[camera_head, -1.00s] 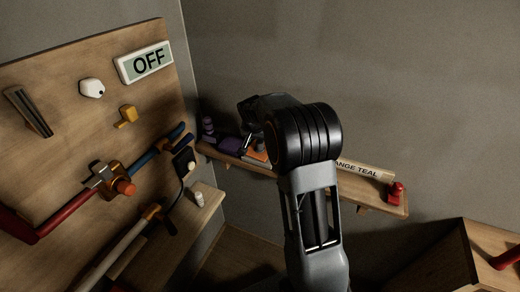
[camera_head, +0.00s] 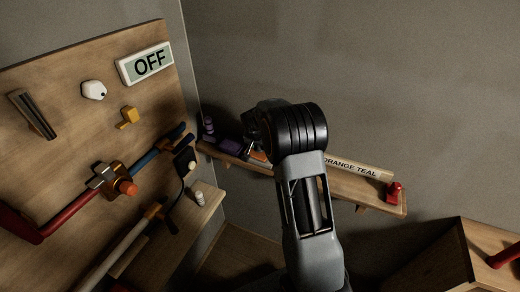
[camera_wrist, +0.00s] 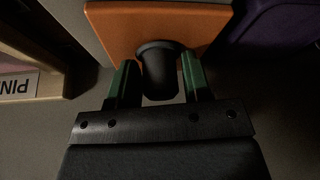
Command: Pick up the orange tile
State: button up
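The orange tile (camera_wrist: 205,22) fills the top middle of the wrist view, with a black knob (camera_wrist: 158,72) on its face. My gripper (camera_wrist: 158,68) has its two green fingers on either side of the knob, very close to it. I cannot tell whether they press on it. In the head view a small part of the orange tile (camera_head: 258,157) shows on the wall shelf. My arm and wrist hide most of it and the fingers.
The narrow shelf (camera_head: 345,183) carries purple items (camera_head: 229,146) left of the tile, an "ORANGE TEAL" sign (camera_head: 350,168) and a red object (camera_head: 394,190) at right. A board with pipes and an OFF display (camera_head: 147,64) stands at left.

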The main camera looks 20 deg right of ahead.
grip_shut()
jog(key=shift+r, duration=0.15)
jog(key=shift+r, duration=0.6)
jog(key=s+r+b, duration=0.3)
jog(key=s+r, duration=0.8)
jog(key=s, duration=0.3)
jog(key=shift+r, duration=0.3)
